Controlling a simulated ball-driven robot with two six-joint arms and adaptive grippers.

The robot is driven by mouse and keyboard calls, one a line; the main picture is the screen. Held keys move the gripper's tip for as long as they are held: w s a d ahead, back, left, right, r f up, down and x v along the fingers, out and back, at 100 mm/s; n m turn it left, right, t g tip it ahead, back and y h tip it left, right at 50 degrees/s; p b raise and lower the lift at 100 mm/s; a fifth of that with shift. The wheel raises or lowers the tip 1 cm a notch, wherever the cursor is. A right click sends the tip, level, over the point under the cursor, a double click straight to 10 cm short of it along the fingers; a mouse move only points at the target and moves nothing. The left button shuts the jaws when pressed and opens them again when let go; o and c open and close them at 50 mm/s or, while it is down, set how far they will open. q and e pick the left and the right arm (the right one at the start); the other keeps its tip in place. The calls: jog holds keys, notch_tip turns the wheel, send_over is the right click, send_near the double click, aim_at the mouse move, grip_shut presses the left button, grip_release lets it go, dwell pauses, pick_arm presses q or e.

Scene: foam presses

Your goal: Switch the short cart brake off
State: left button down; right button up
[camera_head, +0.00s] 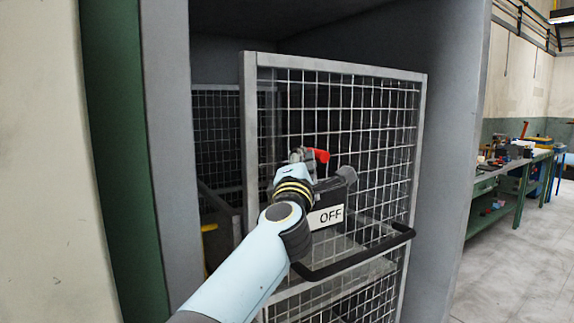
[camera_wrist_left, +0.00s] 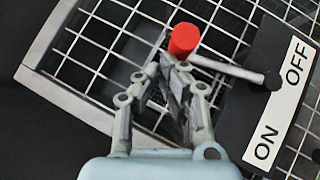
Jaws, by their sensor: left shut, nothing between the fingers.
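The cart brake is a lever with a red knob (camera_head: 321,155) in front of the mesh cart (camera_head: 423,130). In the left wrist view the red knob (camera_wrist_left: 184,38) is at the top centre, and its grey rod (camera_wrist_left: 228,68) runs right to a pivot on a black plate (camera_wrist_left: 250,102). A white label (camera_wrist_left: 280,102) there reads ON and OFF; only OFF shows on the label (camera_head: 326,217) in the head view. My left gripper (camera_wrist_left: 172,62) is shut and empty, its fingertips right beside the knob; I cannot tell if they touch. My left gripper (camera_head: 302,157) partly hides the brake in the head view.
A black handle bar (camera_head: 350,257) crosses the cart front below the brake. The cart stands in a grey bay with a post (camera_head: 462,150) on the right. A green workbench (camera_head: 490,190) with tools stands farther right, beside open floor.

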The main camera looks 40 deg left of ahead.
pick_arm(q)
jog(key=w, duration=0.1)
jog(key=w+d+r, duration=0.1)
jog(key=w, duration=0.1)
jog(key=w+r+p, duration=0.1)
jog(key=shift+w+d, duration=0.15)
jog(key=shift+d, duration=0.25)
jog(key=w+d+b, duration=0.2)
jog(key=w, duration=0.4)
jog(key=shift+d+f, duration=0.2)
